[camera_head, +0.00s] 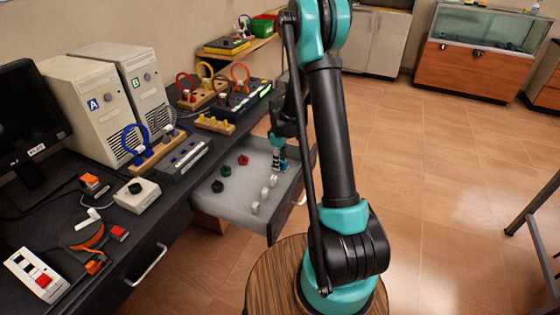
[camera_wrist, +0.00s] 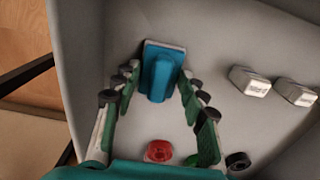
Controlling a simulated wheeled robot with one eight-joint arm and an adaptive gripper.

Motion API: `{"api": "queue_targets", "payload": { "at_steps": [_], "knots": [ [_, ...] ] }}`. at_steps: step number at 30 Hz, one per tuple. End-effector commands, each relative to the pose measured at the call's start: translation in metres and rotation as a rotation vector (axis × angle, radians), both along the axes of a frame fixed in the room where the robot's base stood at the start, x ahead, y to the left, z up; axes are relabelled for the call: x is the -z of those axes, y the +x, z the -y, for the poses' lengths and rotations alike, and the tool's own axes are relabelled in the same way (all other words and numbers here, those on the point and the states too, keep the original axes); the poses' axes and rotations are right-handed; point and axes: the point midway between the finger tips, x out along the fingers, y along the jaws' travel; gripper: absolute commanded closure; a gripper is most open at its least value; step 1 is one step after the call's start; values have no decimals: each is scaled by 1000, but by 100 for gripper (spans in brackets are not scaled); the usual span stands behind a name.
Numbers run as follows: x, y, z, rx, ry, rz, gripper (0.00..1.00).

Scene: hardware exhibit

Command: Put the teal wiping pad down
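The teal wiping pad (camera_wrist: 160,72), a raised teal grip on a flat base, shows at the upper middle of the wrist view, inside a pale grey open drawer (camera_head: 232,200). My gripper (camera_wrist: 159,72) has its two green-and-black fingers spread, one on each side of the pad's grip, with a small gap showing on both sides. In the head view my gripper (camera_head: 279,158) reaches down into the drawer's far right part; the pad there is mostly hidden by the fingers. Whether the pad's base touches the drawer floor is hard to tell.
The drawer also holds a red knob (camera_wrist: 159,151), a black knob (camera_wrist: 238,162), a green knob (camera_head: 226,171) and several white pieces (camera_wrist: 250,82). Drawer walls stand close around my gripper. The dark bench (camera_head: 130,225) above carries computers and devices. The drawer's near middle is bare.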

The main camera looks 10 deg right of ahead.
Motion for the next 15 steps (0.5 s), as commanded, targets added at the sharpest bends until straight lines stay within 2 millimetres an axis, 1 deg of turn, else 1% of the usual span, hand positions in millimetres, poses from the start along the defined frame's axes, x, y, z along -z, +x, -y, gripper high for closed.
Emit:
{"api": "queue_targets", "payload": {
  "at_steps": [1,5,15],
  "knots": [
    [0,0,0,0,0,0,53],
    [0,0,0,0,0,0,37],
    [-2,0,0,0,0,0,37]
  ]
}}
